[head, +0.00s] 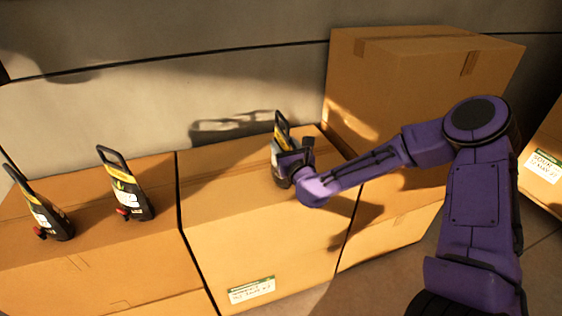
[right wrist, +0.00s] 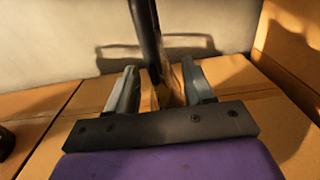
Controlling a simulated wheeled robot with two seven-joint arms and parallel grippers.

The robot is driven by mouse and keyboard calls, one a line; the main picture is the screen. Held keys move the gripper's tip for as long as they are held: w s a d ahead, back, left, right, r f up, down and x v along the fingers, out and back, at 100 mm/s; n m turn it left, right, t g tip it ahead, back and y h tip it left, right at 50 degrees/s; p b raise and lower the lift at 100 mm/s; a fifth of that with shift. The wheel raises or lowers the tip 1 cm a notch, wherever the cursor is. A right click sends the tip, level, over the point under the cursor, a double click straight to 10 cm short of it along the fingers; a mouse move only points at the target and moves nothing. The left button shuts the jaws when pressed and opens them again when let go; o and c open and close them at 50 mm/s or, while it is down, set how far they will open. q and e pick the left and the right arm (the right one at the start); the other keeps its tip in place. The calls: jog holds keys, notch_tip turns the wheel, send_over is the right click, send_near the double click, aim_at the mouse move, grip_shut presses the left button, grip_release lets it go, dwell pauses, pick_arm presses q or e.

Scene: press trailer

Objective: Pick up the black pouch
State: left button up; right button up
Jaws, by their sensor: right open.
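Three similar upright black pouches with a loop handle on top and a yellow and white label stand on cardboard boxes in the head view. One is at the far left (head: 42,205), one is left of the middle (head: 126,185), and one (head: 281,127) is at my right gripper. My right gripper (head: 287,157) is open and largely covers this third pouch. In the right wrist view, the black handle of this pouch (right wrist: 147,35) rises between or just beyond the open fingers (right wrist: 160,75). Contact cannot be told. My left gripper is not in view.
The pouch at my right gripper stands on a wide cardboard box (head: 240,225) with a label. A taller box (head: 400,85) rises close behind and to the right. A grey wall (head: 150,110) runs behind. The box top left of my gripper is clear.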

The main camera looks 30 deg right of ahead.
jog(key=shift+w+f, duration=0.1)
jog(key=shift+w, duration=0.45)
jog(key=shift+s+d, duration=0.1)
grip_shut()
dwell(0.8)
